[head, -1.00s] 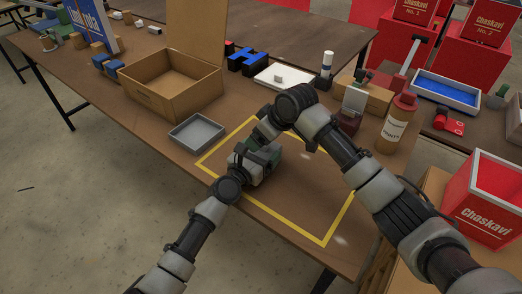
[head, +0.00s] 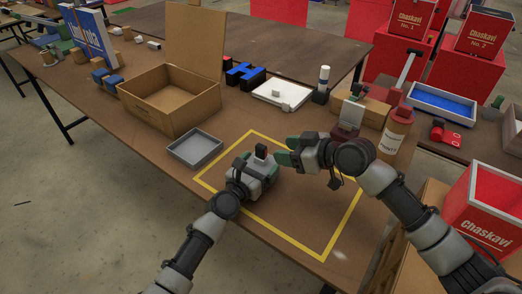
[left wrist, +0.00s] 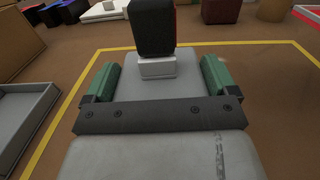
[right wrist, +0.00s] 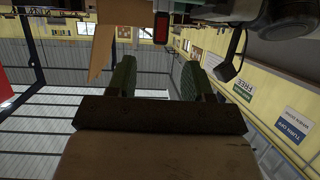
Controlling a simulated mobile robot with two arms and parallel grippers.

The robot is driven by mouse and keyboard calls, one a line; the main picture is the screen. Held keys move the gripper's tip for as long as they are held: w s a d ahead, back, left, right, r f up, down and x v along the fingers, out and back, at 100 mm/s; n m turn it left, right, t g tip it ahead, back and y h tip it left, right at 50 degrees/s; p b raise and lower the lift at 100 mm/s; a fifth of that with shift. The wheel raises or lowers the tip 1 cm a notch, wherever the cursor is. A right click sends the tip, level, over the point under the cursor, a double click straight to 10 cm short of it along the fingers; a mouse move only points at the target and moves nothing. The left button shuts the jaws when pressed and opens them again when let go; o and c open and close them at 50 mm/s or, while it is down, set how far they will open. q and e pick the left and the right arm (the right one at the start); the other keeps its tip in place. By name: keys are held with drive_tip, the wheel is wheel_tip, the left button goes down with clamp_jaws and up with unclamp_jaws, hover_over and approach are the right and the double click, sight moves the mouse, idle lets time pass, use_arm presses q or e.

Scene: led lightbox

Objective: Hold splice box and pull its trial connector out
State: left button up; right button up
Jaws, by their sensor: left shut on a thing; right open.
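The splice box, a small pale block (left wrist: 157,67), sits between the green fingers of my left gripper (left wrist: 160,82) in the left wrist view. The black trial connector (left wrist: 152,28) stands up from it, with a thin red edge. In the head view the connector (head: 261,152) shows dark above my left gripper (head: 258,170), whose body hides most of the box. My right gripper (head: 288,151) is open and empty, lying sideways just right of the connector, with its fingers pointing left. In the right wrist view the red-ended black connector (right wrist: 162,27) appears beyond the open fingers (right wrist: 160,78).
A yellow outline (head: 290,240) marks the table area under my grippers. A grey tray (head: 195,148) lies left of it, with an open cardboard box (head: 180,112) behind. A bottle (head: 394,138) and a brown box (head: 362,112) stand close behind my right arm.

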drive_tip(key=x, duration=1)
drive_tip(key=shift+w+a, duration=0.1)
drive_tip(key=shift+a, duration=0.1)
clamp_jaws()
wheel_tip(320, 180, up, 10)
idle(0.4)
drive_tip(key=shift+r, duration=0.3)
drive_tip(key=shift+r, duration=0.7)
drive_tip(key=shift+r, duration=0.1)
drive_tip(key=shift+r, duration=2.7)
use_arm(q)
drive_tip(key=o, duration=0.8)
